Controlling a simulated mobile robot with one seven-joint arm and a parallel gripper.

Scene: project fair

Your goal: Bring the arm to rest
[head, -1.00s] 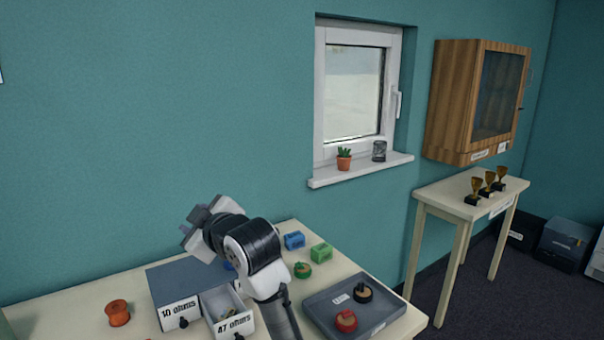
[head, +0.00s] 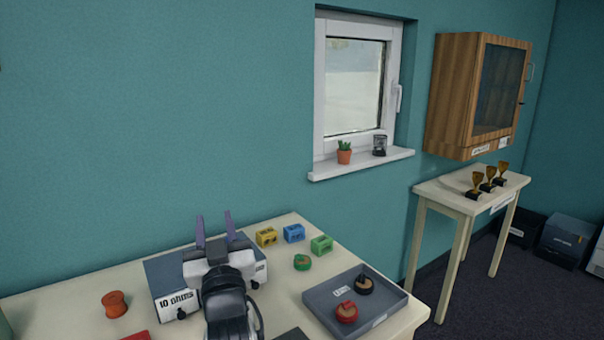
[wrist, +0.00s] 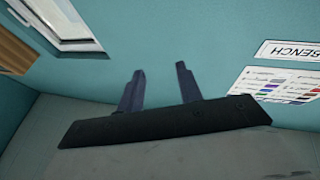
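My gripper (head: 215,229) stands upright over the table in the head view, with its two dark fingers pointing up and apart. It is open, and nothing shows between the fingers. The wrist view also shows the open gripper (wrist: 159,82), with the teal wall behind the fingers. My arm is folded in front of the grey drawer unit (head: 165,270). The unit's "10 ohms" drawer front (head: 178,303) shows left of the arm. The "47 ohms" drawer is hidden behind my arm.
The table (head: 60,308) bears an orange spool (head: 115,304), yellow (head: 266,237), blue (head: 294,233) and green (head: 321,244) blocks, and a green spool (head: 302,262). A grey tray (head: 322,300) holds red (head: 347,312) and black (head: 364,286) spools. The wall stands behind; the air above is clear.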

